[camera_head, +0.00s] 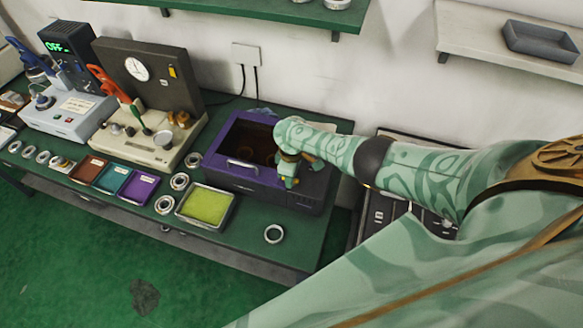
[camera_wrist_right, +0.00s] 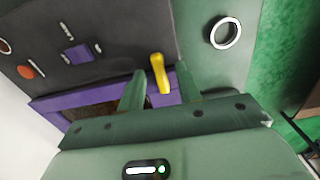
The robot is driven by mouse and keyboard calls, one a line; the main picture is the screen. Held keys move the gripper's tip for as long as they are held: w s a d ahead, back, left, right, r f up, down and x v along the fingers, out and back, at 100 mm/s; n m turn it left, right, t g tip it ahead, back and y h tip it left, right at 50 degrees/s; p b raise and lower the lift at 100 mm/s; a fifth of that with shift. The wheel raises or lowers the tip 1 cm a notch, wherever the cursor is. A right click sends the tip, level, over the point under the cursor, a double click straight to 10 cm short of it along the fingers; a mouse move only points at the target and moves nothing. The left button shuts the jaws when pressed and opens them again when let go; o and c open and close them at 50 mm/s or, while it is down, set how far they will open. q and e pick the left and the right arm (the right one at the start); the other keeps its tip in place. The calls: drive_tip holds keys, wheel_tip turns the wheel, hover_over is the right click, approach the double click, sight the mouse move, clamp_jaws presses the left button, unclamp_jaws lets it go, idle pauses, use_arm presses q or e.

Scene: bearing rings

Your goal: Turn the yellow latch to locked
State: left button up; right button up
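The yellow latch (camera_wrist_right: 158,70) shows in the right wrist view as a short handle on the dark front panel of the purple-and-black box, at the edge of its purple rim (camera_wrist_right: 50,104). My right gripper (camera_wrist_right: 161,72) is open, with one finger on each side of the latch and a visible gap on both sides. In the head view my right gripper (camera_head: 289,176) is over the right part of the box (camera_head: 240,180), and the arm hides much of that area. I cannot make out the latch there. My left gripper is not in view.
A steel ring (camera_head: 274,234) lies on the green bench in front of the box; it also shows in the wrist view (camera_wrist_right: 212,34). A tray with yellow-green filling (camera_head: 206,206), coloured bins (camera_head: 110,178) and more rings lie left. The wall is close behind.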

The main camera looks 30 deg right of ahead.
wheel_tip(320, 180, up, 7)
drive_tip(key=p, duration=0.4)
drive_tip(key=shift+p, duration=0.3)
wheel_tip(320, 180, up, 9)
drive_tip(key=p, duration=0.3)
drive_tip(key=shift+r, duration=0.15)
